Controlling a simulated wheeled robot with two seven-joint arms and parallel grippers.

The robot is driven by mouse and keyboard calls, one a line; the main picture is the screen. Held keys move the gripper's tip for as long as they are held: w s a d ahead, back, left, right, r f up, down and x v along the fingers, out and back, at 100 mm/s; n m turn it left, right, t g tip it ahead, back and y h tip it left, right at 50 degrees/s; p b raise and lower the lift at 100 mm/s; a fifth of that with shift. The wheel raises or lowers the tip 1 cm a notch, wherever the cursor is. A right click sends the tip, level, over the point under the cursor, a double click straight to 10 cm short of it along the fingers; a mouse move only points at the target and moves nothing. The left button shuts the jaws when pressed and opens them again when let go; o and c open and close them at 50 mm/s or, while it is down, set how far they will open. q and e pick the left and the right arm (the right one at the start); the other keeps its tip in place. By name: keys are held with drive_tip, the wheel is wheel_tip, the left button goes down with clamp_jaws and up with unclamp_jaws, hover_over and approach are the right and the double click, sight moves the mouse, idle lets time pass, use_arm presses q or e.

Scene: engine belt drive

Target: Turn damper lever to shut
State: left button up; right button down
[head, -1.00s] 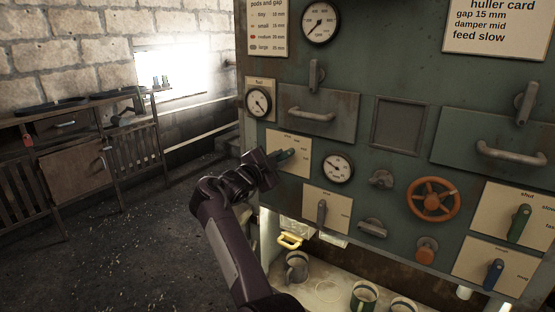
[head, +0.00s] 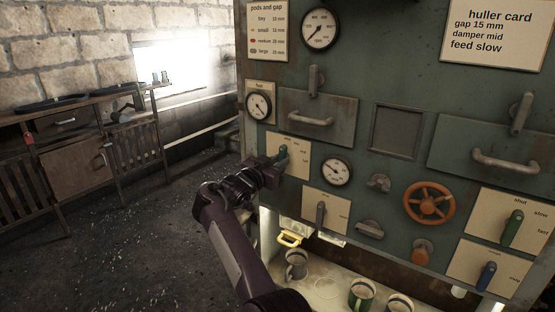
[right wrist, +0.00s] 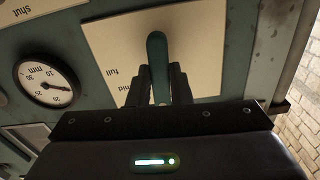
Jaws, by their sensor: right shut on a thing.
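The teal lever (head: 283,154), taken here as the damper lever, stands nearly upright on its cream plate (head: 299,172) at the panel's left side. My right gripper (head: 274,172) is shut on it. In the right wrist view, the same teal lever (right wrist: 157,58) rises between the two dark fingers of my right gripper (right wrist: 159,88). The plate (right wrist: 112,38) there carries the upside-down words "mid" and "full". The plate's smaller lettering in the head view is hard to read. My left gripper is not in view.
A round gauge (head: 336,171) and a grey lever (head: 321,212) sit close by on the panel (head: 400,85). An orange handwheel (head: 429,202), a green lever (head: 512,229) and a blue lever (head: 487,275) are to the right. Mugs (head: 361,294) stand below. The floor at left is clear.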

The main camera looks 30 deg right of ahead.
drive_tip(key=shift+d+r+n, duration=0.15)
drive_tip(key=shift+r+n, duration=0.35)
drive_tip(key=shift+r, duration=0.1)
drive_tip(key=c, duration=1.4)
unclamp_jaws()
drive_tip(key=shift+w+f, duration=0.1)
drive_tip(key=shift+o, duration=0.4)
drive_tip(key=shift+d+f, duration=0.3)
drive_tip(key=shift+f, duration=0.05)
drive_tip(key=b+v, duration=0.2)
drive_tip(key=v, duration=0.5)
drive_tip(key=shift+a, duration=0.35)
